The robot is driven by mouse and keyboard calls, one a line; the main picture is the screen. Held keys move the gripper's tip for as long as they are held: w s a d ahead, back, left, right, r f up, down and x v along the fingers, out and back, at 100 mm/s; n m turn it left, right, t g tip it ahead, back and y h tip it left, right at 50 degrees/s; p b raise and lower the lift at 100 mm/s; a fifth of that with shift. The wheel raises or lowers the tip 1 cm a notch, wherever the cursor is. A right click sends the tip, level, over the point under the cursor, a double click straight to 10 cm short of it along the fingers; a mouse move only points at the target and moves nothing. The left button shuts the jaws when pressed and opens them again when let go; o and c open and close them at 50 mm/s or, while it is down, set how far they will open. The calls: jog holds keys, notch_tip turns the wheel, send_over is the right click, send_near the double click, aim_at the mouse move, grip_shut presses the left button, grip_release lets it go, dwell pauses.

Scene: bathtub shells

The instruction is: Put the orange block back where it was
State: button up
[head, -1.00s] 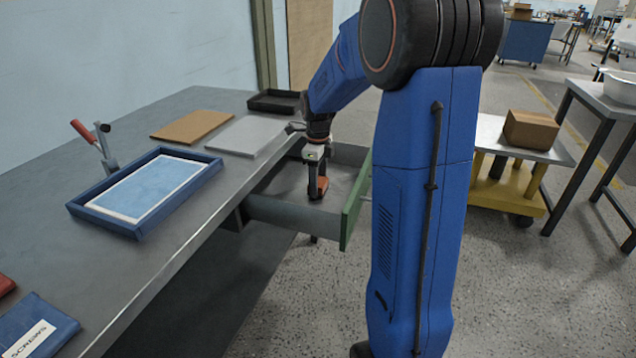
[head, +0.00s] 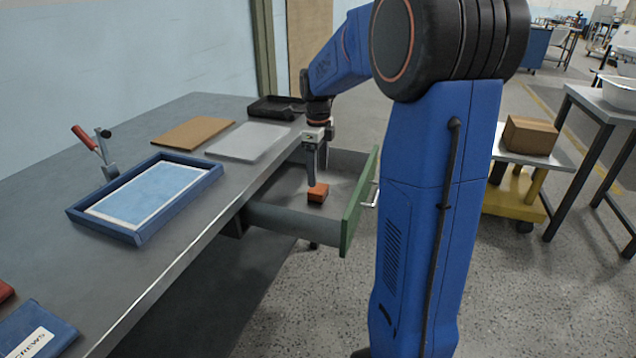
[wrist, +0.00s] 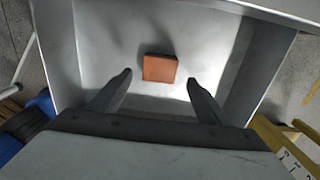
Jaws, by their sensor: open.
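The orange block (head: 318,192) lies on the floor of the open drawer (head: 280,216), which is grey with a green front. It also shows in the wrist view (wrist: 160,68), flat on the drawer's bare floor. My gripper (head: 316,174) is above the block inside the drawer's outline. In the wrist view its two fingers (wrist: 158,82) are spread wide, with the block beyond and between their tips, apart from both. The gripper is open and empty.
The drawer sticks out from the workbench (head: 180,245). On the bench are a blue tray (head: 141,236), a brown board (head: 193,134), a light grey plate (head: 248,141), a black tray (head: 277,106) and a red-handled clamp (head: 100,152). A cart with a cardboard box (head: 530,135) stands right.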

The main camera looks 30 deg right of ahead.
aim_at(318, 188)
notch_tip(318, 188, up, 5)
jog(key=s+a+r+n+t, duration=0.2)
jog(key=s+a+n, duration=0.8)
jog(key=s+n, duration=0.4)
jog(key=s+a+f+n+t, duration=0.1)
jog(key=s+a+f+n, duration=0.1)
jog(key=s+n, duration=0.5)
jog(key=s+a+f+n+t, duration=0.1)
jog(key=s+a+f+n, duration=0.2)
jog(key=s+n, duration=0.4)
jog(key=shift+s+a+f+t, duration=0.35)
jog(key=shift+s+f+t, duration=0.05)
jog(key=shift+s, duration=0.75)
